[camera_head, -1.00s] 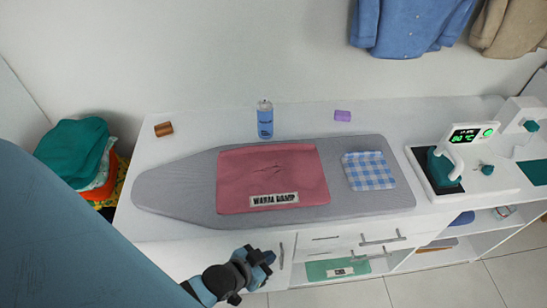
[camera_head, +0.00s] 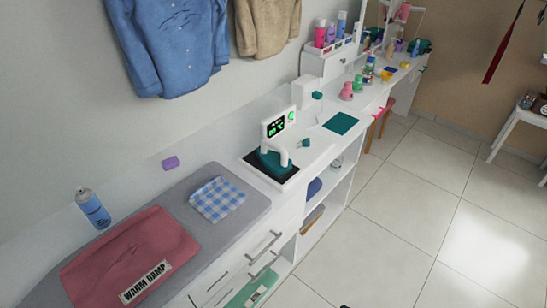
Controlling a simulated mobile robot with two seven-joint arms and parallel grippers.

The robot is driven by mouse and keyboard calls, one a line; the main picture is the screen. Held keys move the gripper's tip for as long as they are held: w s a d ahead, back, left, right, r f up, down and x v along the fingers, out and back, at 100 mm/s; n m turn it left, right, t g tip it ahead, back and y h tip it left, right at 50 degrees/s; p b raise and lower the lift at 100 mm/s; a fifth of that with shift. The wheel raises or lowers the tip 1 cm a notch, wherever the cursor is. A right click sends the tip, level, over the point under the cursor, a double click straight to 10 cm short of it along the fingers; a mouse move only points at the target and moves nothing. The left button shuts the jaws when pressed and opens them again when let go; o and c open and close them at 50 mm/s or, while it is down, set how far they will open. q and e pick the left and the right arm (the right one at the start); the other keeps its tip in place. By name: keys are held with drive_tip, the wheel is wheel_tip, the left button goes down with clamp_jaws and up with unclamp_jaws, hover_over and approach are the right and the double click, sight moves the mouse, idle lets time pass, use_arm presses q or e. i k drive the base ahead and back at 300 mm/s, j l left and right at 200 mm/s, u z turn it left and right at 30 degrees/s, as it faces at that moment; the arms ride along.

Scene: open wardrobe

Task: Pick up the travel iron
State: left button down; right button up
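The travel iron (camera_head: 272,161), with a teal body and white handle, stands on a dark pad (camera_head: 282,177) on the white counter, in the middle of the view. Just behind it is a white unit with a lit green display (camera_head: 279,124). Nothing is touching the iron from my side. Neither of my grippers can be made out now. Only a tiny dark bit shows at the bottom edge, too small to identify.
Left of the iron lie a grey ironing board (camera_head: 229,228), a blue checked cloth (camera_head: 217,199), a red cloth marked WARM DAMP (camera_head: 125,258) and a spray can (camera_head: 93,208). Right are a teal mat (camera_head: 341,123) and several bottles. The tiled floor (camera_head: 410,220) in front is clear.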

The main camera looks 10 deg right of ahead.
sight(276, 163)
drive_tip(key=u, duration=0.4)
drive_tip(key=l+u, duration=0.15)
drive_tip(key=u, duration=0.25)
drive_tip(key=l+u, duration=0.1)
drive_tip(key=u, duration=0.3)
drive_tip(key=l+u, duration=0.75)
drive_tip(key=l, duration=0.3)
drive_tip(key=k+l+u, duration=0.15)
drive_tip(key=l, duration=0.2)
drive_tip(key=k+l+u, duration=0.15)
drive_tip(key=l, duration=0.15)
drive_tip(key=k+l+u, duration=0.1)
drive_tip(key=l, duration=0.25)
drive_tip(key=k+l, duration=0.15)
drive_tip(key=l, duration=0.2)
drive_tip(key=k+l+u, duration=0.1)
drive_tip(key=l, duration=0.2)
drive_tip(key=k+l, duration=0.15)
drive_tip(key=l, duration=0.2)
